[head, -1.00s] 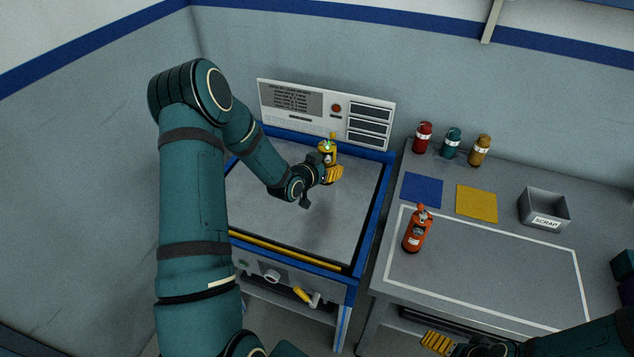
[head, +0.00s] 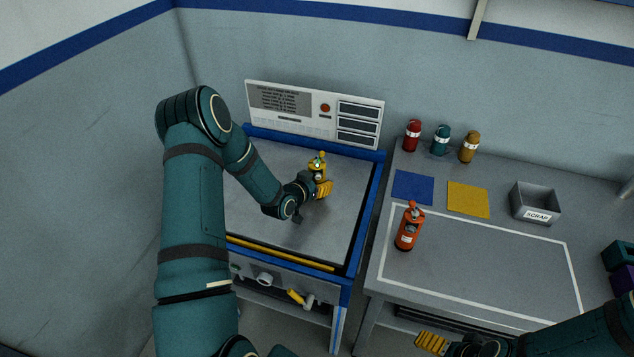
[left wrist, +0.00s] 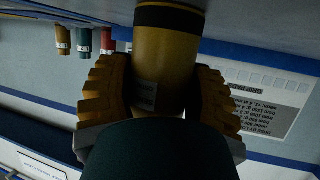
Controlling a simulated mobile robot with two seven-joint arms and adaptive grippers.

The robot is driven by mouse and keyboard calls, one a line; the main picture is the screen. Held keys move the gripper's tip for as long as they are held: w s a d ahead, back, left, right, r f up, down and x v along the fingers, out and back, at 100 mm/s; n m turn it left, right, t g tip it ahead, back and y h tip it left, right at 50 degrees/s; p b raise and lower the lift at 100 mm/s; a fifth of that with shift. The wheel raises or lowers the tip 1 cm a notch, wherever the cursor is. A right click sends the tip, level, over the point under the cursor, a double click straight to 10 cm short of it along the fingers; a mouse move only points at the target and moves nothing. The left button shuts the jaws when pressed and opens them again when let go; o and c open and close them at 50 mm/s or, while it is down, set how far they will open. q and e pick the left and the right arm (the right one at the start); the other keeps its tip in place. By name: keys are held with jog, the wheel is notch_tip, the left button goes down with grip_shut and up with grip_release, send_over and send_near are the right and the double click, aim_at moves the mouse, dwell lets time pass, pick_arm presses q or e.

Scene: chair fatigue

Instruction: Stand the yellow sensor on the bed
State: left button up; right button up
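The yellow sensor (head: 319,167) is upright over the back right part of the grey bed (head: 260,190), with a small green light near its top. My left gripper (head: 322,188) is shut on it; in the left wrist view the yellow fingers press on both sides of the sensor (left wrist: 163,65). That view is upside down, and the sensor's dark-banded base is at or very near the grey bed surface; whether it touches I cannot tell. My right gripper (head: 432,342) is low at the bottom edge, apart from everything, its opening unclear.
A panel (head: 290,117) with a red button stands behind the bed, which has a raised blue rim (head: 368,215). On the right bench are an orange bottle (head: 409,227), red, teal and yellow bottles (head: 469,148), blue and yellow squares, and a scrap bin (head: 535,203).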

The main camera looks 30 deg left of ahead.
pick_arm(q)
jog(key=o, duration=0.4)
jog(key=shift+r+p, duration=0.25)
jog(key=shift+p, duration=0.1)
jog(key=v, duration=1.2)
